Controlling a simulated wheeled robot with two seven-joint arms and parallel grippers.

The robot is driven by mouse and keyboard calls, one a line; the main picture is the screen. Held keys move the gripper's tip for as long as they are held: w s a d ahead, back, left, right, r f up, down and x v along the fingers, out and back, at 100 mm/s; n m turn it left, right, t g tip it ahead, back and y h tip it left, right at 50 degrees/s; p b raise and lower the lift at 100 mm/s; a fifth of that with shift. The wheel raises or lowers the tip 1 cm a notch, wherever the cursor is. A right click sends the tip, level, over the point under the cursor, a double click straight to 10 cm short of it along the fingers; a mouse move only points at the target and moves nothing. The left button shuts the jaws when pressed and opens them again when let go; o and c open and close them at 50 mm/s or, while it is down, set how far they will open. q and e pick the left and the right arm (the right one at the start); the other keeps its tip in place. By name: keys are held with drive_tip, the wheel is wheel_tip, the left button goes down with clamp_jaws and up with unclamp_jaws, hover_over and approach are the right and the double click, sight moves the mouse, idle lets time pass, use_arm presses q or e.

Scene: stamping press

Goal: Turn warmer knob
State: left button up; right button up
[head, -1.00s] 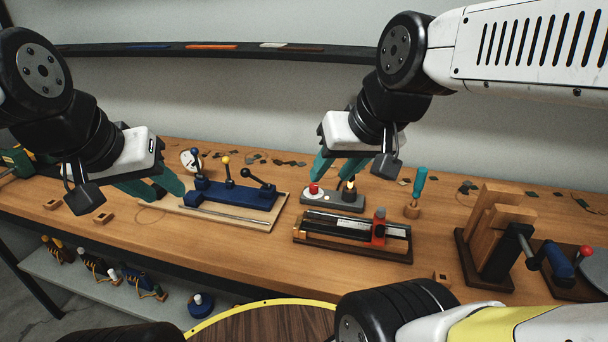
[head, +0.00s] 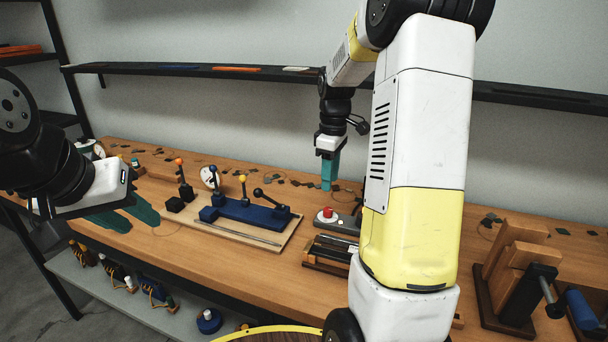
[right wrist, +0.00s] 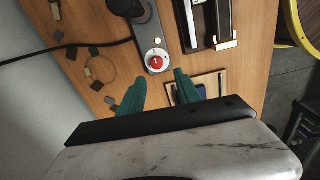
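The warmer is a grey base (head: 346,224) near the back of the bench, with a red knob (head: 327,212) on its left end. In the right wrist view the red knob (right wrist: 155,61) has a white rim and sits just beyond my fingertips, roughly between them. A dark round part (right wrist: 127,5) stands on the base beyond it. My right gripper (head: 329,187) points down above and behind the knob. In the right wrist view its teal fingers (right wrist: 160,77) are apart with nothing between them. My left gripper (head: 143,221) is open and empty over the left bench front.
A blue lever fixture (head: 245,214) on a pale board lies left of the warmer. A dark rail fixture (head: 327,255) lies in front of it, partly hidden by my right arm. A wooden block press (head: 515,262) stands at right. A dark shelf (head: 220,71) runs along the wall.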

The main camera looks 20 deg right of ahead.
sight(328, 209)
drive_tip(key=shift+n, duration=0.4)
drive_tip(key=f, duration=0.6)
drive_tip(key=w+f, duration=0.1)
drive_tip(key=f, duration=0.3)
drive_tip(key=shift+d, duration=0.15)
drive_tip(key=shift+f, duration=0.15)
drive_tip(key=shift+c, duration=0.9)
drive_tip(key=c, duration=0.6)
drive_tip(key=shift+o, duration=0.2)
drive_tip(key=m, duration=1.6)
drive_tip(key=shift+m, duration=0.4)
drive_tip(key=o, duration=0.5)
drive_tip(key=shift+m, duration=0.6)
drive_tip(key=shift+c, duration=0.2)
drive_tip(key=o, duration=0.5)
